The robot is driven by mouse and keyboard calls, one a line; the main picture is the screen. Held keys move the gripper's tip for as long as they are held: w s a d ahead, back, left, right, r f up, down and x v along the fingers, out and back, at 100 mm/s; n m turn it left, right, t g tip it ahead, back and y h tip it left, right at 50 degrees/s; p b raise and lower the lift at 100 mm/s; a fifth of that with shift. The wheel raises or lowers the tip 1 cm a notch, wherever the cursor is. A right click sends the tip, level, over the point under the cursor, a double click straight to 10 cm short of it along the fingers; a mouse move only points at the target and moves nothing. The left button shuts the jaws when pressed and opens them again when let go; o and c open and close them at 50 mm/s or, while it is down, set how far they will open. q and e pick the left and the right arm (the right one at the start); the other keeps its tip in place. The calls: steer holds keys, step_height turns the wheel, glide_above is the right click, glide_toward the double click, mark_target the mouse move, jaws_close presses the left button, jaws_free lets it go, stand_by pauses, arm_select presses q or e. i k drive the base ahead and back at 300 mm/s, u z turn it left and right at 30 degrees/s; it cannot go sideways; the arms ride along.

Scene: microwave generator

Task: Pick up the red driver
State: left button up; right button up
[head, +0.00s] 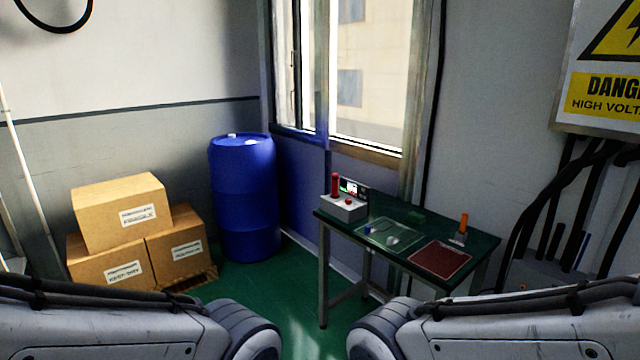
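A small upright red handle (335,184), which may be the red driver, stands at the left rear of the green-topped table (405,220). It rises from or just behind a pale box (346,208) with a red button; I cannot tell which. An orange-handled tool (464,222) stands upright near the table's right end, its lower part in a small grey holder. My two arms reach in along the bottom edge, well short of the table. Neither gripper shows in the head view.
A clear tray (378,238) with small parts and a dark red mat (440,259) lie on the table. A blue barrel (244,195) and stacked cardboard boxes (122,212) stand left. Black cables (545,190) hang at right. Green floor is open before the table.

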mark_target(335, 177)
steer(key=u, duration=0.7)
steer(key=i, duration=1.1)
steer(key=u, duration=0.6)
steer(key=i, duration=1.2)
steer(key=z, duration=0.9)
steer(key=i, duration=0.75)
steer(key=z, duration=1.2)
steer(key=i, duration=0.35)
steer(key=z, duration=0.3)
